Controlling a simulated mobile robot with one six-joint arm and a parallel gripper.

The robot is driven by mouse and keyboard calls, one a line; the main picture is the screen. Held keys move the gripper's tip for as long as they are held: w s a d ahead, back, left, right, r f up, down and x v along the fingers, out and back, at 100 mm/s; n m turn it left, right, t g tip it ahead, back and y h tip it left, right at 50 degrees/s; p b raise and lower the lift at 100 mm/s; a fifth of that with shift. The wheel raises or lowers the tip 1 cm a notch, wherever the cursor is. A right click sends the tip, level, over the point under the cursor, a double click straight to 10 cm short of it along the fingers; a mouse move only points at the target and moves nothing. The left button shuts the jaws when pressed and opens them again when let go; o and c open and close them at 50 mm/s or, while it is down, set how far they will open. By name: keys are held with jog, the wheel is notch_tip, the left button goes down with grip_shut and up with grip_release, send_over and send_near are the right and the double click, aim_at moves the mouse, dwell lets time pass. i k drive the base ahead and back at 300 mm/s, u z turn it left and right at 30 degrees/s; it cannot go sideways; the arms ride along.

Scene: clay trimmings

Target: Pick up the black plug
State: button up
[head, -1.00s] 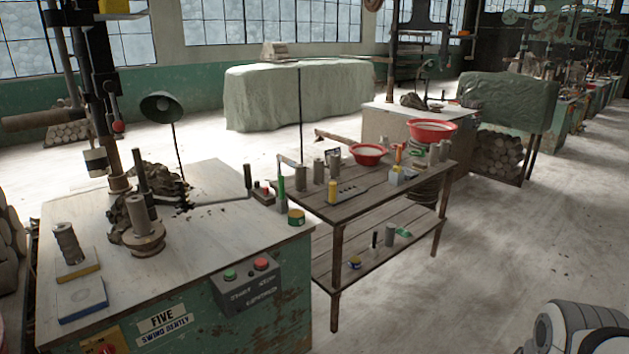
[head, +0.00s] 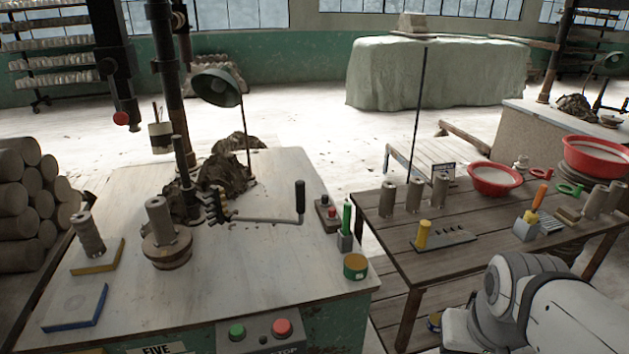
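I cannot pick out the black plug for certain. The small upright black piece seen earlier on the lower shelf (head: 385,313) of the wooden table is not visible now; the tabletop and my arm cover most of that shelf. Other dark pieces show: a black upright handle (head: 300,197) on a crank lying on the left worktable, and several small dark pegs in a flat grey holder (head: 450,238) on the wooden table. My white arm fills the lower right corner, in front of the wooden table. My gripper is out of view.
The wooden table (head: 400,265) holds grey cylinders (head: 414,195), a yellow piece (head: 422,234) and a red bowl (head: 495,179). Pale floor shows behind.

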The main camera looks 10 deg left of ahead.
aim_at(324, 202)
jog(key=u, duration=0.65)
jog(key=i, duration=1.05)
jog(key=u, duration=0.7)
jog(key=k, duration=0.85)
jog(key=u, duration=0.15)
jog(key=i, duration=0.85)
jog(key=z, duration=0.1)
